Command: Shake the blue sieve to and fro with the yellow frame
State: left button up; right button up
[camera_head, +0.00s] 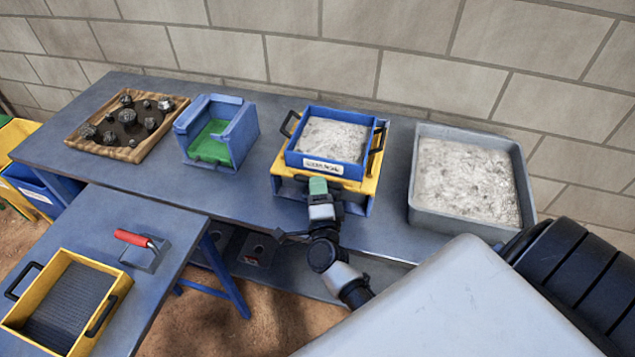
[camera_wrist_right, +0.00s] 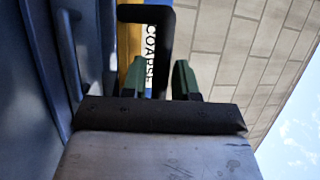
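The blue sieve (camera_head: 336,138) holds pale grey crushed material and has black side handles and a white front label. It sits on the yellow frame (camera_head: 277,167), which stands over a blue base on the table. My right gripper (camera_head: 318,186), with green fingertips, is at the front of the yellow frame, just below the label. In the right wrist view, a black handle (camera_wrist_right: 160,40) lies between the green fingers of the right gripper (camera_wrist_right: 160,80), which stand apart with a gap beside it. Any contact with the handle is unclear. My left gripper is out of view.
A grey tray of pale powder (camera_head: 412,170) stands right of the sieve. A blue box with green inside (camera_head: 243,130) and a wooden tray of rocks (camera_head: 172,122) stand left. The lower table holds a yellow sieve (camera_head: 118,295) and a red-handled tool (camera_head: 133,238).

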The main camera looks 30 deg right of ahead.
jog(key=b+v, duration=0.2)
jog(key=v, duration=0.7)
jog(key=b+x, duration=0.8)
jog(key=x, duration=0.3)
jog(key=shift+b, duration=0.4)
jog(key=shift+s, duration=0.1)
grip_shut()
